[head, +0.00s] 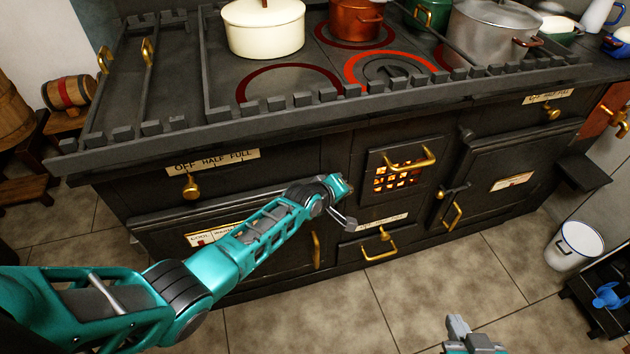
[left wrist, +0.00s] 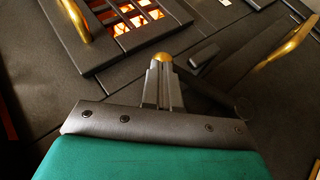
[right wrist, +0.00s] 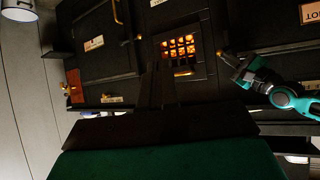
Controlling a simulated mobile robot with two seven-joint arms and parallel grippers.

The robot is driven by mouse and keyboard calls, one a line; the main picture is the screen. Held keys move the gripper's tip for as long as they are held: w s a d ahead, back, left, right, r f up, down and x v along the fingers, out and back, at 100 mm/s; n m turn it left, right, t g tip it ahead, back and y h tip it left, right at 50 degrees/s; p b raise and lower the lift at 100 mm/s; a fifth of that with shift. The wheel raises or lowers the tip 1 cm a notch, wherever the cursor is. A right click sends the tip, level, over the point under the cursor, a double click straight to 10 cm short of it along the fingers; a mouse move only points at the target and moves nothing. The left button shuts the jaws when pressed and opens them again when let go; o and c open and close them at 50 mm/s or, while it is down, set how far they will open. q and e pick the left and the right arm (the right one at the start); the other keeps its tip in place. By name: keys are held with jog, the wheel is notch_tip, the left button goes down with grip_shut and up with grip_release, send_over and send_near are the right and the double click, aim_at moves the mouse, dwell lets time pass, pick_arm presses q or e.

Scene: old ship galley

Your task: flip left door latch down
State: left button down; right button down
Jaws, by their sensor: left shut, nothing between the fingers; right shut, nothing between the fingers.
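The left door (head: 165,238) is the dark oven door at the lower left of the stove, with a brass handle (head: 316,250) on its right side. My left gripper (head: 346,221) is shut and empty near the door's upper right corner, covering the latch there in the head view. In the left wrist view a round brass knob (left wrist: 165,58), apparently the latch's, shows right at the shut fingertips; whether they touch I cannot tell. The latch's angle is unclear. My right gripper (head: 458,326) is shut and empty, low in front of the stove.
The glowing firebox grate (head: 398,176) with its brass handle is right of my left gripper. A drawer (head: 378,243) is below it. The right door (head: 500,170) has its own latch (head: 450,191). Pots stand on the stove top. The tiled floor in front is clear.

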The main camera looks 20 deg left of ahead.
pick_arm(q)
jog(key=shift+w+d+f+b, duration=0.35)
jog(key=shift+d+f+b, duration=0.05)
jog(key=shift+f+b, duration=0.2)
jog(key=shift+w+d+f+b, duration=0.35)
jog(key=shift+f+b, duration=0.1)
jog(key=shift+f, duration=0.1)
pick_arm(e)
jog(key=shift+w+a+f, duration=0.25)
jog(key=shift+a+f, duration=0.2)
jog(key=shift+a, duration=0.05)
pick_arm(q)
jog(key=shift+r, duration=0.2)
